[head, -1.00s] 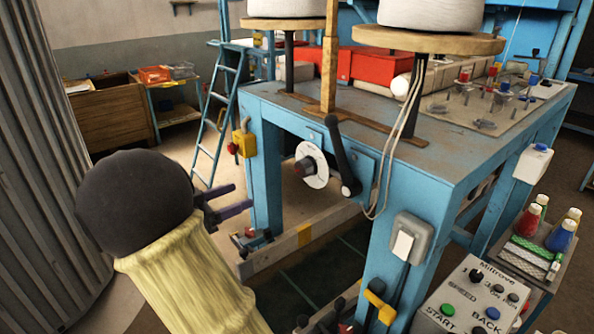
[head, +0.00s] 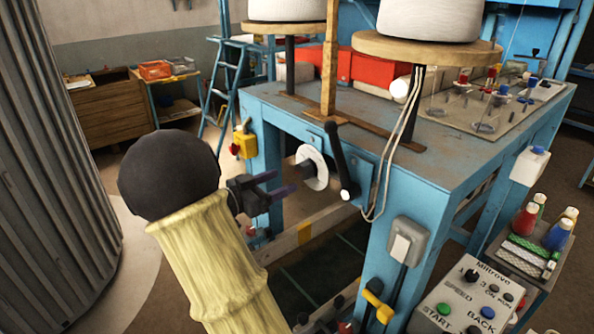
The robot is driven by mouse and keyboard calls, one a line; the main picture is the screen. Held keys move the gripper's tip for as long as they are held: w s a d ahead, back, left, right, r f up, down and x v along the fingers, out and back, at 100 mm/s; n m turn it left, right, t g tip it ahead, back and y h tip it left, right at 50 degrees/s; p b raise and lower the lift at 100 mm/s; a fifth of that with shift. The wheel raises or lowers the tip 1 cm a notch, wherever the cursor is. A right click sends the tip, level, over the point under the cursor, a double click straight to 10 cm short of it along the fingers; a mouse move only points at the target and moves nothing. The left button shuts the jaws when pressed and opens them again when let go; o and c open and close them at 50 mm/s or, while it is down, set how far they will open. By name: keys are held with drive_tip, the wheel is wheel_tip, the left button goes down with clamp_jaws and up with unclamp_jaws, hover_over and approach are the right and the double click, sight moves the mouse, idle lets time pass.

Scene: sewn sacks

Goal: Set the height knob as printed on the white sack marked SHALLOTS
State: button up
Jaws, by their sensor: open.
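The height knob (head: 308,171) is a dark knob on a round white dial (head: 318,160), mounted on the front of the blue machine table. Any marks on the dial are too small to read. My gripper (head: 285,182) is open and empty, with its two dark fingers pointing right toward the knob. The fingertips are just left of the knob and slightly below it; I cannot tell whether they touch it. No white sack marked SHALLOTS can be made out in this view.
A black crank handle (head: 341,160) hangs right of the dial. A yellow box with a red button (head: 244,142) is on the left leg. White cords (head: 384,180) and a grey switch (head: 405,240) are to the right. A control panel (head: 470,298) stands at lower right.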

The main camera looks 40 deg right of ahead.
sight(300, 174)
drive_tip(key=d, duration=0.2)
drive_tip(key=d+p, duration=0.1)
drive_tip(key=d, duration=0.3)
drive_tip(key=shift+s, duration=0.4)
drive_tip(key=shift+w, duration=0.1)
drive_tip(key=shift+c, duration=0.9)
drive_tip(key=c, duration=0.8)
